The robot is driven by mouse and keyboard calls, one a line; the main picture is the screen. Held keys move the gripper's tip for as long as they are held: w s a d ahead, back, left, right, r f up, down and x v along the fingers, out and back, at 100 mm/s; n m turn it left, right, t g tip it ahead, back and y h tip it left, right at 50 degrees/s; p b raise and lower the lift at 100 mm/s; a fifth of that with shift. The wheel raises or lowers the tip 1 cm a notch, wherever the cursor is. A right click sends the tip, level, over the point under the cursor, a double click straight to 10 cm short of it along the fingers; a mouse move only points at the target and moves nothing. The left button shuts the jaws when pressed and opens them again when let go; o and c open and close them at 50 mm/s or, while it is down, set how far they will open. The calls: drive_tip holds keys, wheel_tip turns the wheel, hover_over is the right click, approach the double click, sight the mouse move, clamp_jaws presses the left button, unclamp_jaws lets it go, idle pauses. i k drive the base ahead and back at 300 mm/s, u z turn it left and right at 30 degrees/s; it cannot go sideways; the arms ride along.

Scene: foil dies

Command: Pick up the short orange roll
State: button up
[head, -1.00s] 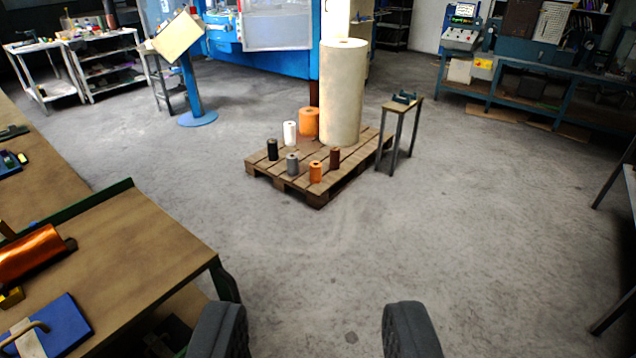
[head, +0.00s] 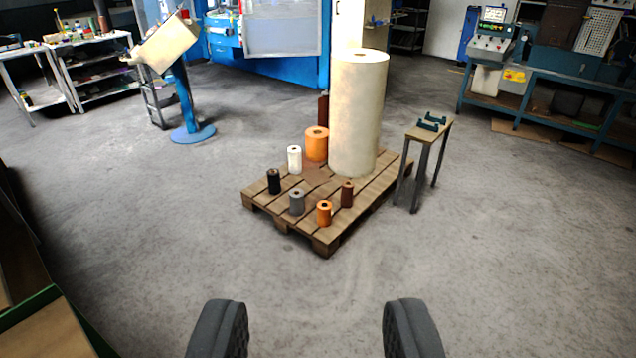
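A small, short orange roll (head: 324,213) stands upright at the front corner of the wooden pallet (head: 322,243). A larger, wider orange roll (head: 316,144) stands at the back of the pallet, beside the tall cream roll (head: 357,115). My gripper (head: 315,330) shows at the bottom of the head view with its two dark fingers wide apart and nothing between them. It is well short of the pallet, with floor visible between.
Near the small orange roll stand a brown roll (head: 347,194), a grey roll (head: 297,202), a black roll (head: 274,181) and a white roll (head: 294,159). A small stand (head: 431,131) is right of the pallet. A green-edged bench (head: 45,325) is at lower left. The floor ahead is clear.

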sight(324, 207)
drive_tip(key=i, duration=3.7)
drive_tip(key=z, duration=0.65)
